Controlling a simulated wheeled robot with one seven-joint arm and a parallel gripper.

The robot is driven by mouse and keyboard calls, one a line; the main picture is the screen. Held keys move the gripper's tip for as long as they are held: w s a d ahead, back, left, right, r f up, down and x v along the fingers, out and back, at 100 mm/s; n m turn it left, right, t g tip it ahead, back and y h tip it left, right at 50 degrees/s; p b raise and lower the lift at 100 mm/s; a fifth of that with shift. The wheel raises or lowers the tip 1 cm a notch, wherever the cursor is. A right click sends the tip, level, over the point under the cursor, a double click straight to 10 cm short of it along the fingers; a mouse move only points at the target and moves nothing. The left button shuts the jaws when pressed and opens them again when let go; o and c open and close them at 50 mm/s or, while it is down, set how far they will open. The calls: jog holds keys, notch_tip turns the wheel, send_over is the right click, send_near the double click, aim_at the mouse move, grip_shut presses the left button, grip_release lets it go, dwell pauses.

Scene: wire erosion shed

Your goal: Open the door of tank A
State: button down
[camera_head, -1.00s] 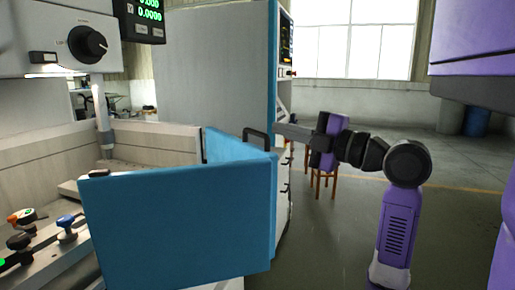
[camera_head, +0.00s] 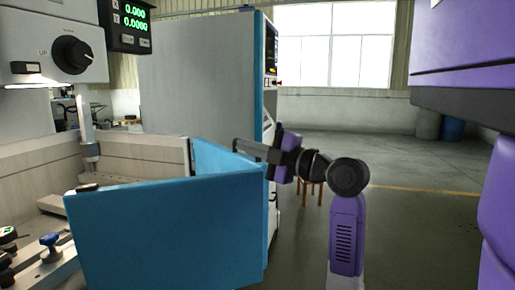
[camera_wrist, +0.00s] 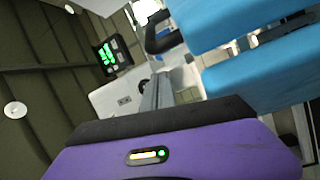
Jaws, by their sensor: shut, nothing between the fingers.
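The door of tank A shows as blue panels (camera_head: 165,230) meeting in a corner at the right of the pale tank (camera_head: 135,165); I cannot tell how far it stands open. A black bar handle (camera_head: 236,151) rises at the top of the panel by that corner, partly hidden by my gripper. My gripper (camera_head: 251,149) is shut and empty, its fingers pointing left beside the handle; I cannot tell whether they touch. In the wrist view the shut fingers (camera_wrist: 156,92) lie below the black handle (camera_wrist: 158,38), with the blue panels (camera_wrist: 235,60) to their right.
A tall grey cabinet with a blue edge (camera_head: 195,85) stands behind the tank. Clamps with a blue knob (camera_head: 50,240) lie inside the tank at left. A machine head with a black dial (camera_head: 72,55) hangs above. A wooden stool (camera_head: 311,192) stands behind my arm. Open floor lies right.

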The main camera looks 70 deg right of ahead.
aim_at(258, 164)
jog(key=shift+s+d+f, duration=0.2)
jog(key=shift+s+d, duration=0.25)
jog(key=shift+d, duration=0.15)
jog(key=shift+s+d+f, duration=0.2)
jog(key=shift+s+d, duration=0.2)
jog(key=shift+d, duration=0.15)
